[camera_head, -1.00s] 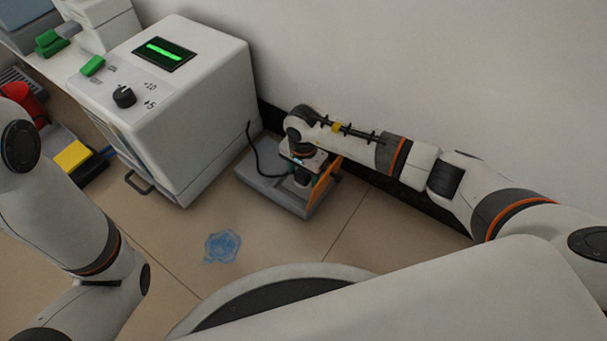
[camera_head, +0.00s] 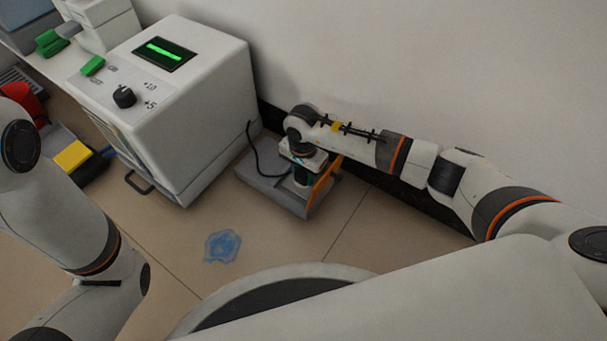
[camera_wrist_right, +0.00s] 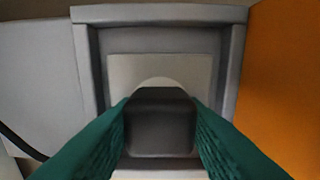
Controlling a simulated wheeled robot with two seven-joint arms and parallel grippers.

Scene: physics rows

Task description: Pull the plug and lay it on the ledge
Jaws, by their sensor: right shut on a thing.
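The plug (camera_wrist_right: 160,120) is a dark block between the green fingers of my right gripper (camera_wrist_right: 160,125) in the right wrist view. The fingers are shut on its two sides. Behind it is a pale plate inside a grey raised frame, and I cannot tell whether the plug still sits in a socket. In the head view my right gripper (camera_head: 302,178) points down over a low grey unit (camera_head: 265,182) on the floor, and the wrist hides the plug. The unit's flat grey part, perhaps the ledge, lies left of the gripper. My left gripper is out of view.
A white machine (camera_head: 200,110) with a green-lit display stands left of the grey unit. A black cord (camera_head: 252,150) runs between them. An orange panel (camera_wrist_right: 280,80) stands close on the gripper's right. A blue patch (camera_head: 222,246) marks the open floor. The wall is close behind.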

